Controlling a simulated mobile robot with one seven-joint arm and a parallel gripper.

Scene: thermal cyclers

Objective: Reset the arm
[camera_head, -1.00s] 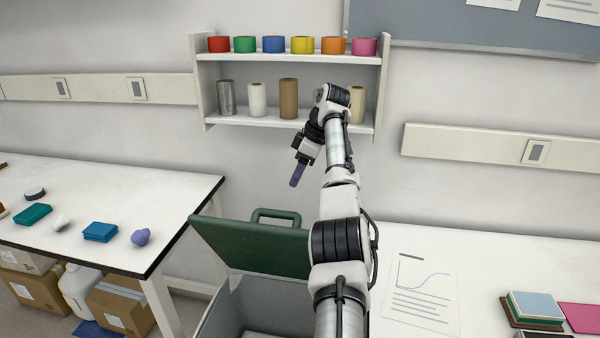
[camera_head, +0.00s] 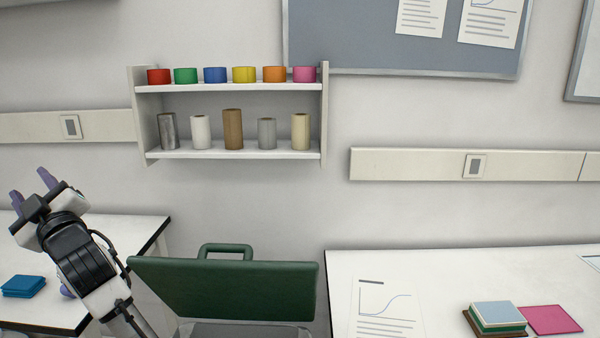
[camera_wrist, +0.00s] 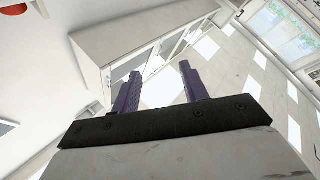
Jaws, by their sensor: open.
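My gripper (camera_head: 32,184) is at the left of the head view, raised above the left table (camera_head: 150,232), with its purple fingers pointing up. The fingers are apart and nothing is between them. In the wrist view, my gripper (camera_wrist: 160,85) also shows two separated purple fingers. Beyond them are a white cabinet (camera_wrist: 110,40) and a floor (camera_wrist: 225,60) with bright patches of light.
A wall shelf (camera_head: 235,155) holds coloured tape rolls and several upright rolls. A green lid (camera_head: 225,290) with a handle stands open between the tables. The right table (camera_head: 450,262) bears a printed sheet (camera_head: 385,305) and stacked books (camera_head: 497,315). Blue pads (camera_head: 22,286) lie on the left table.

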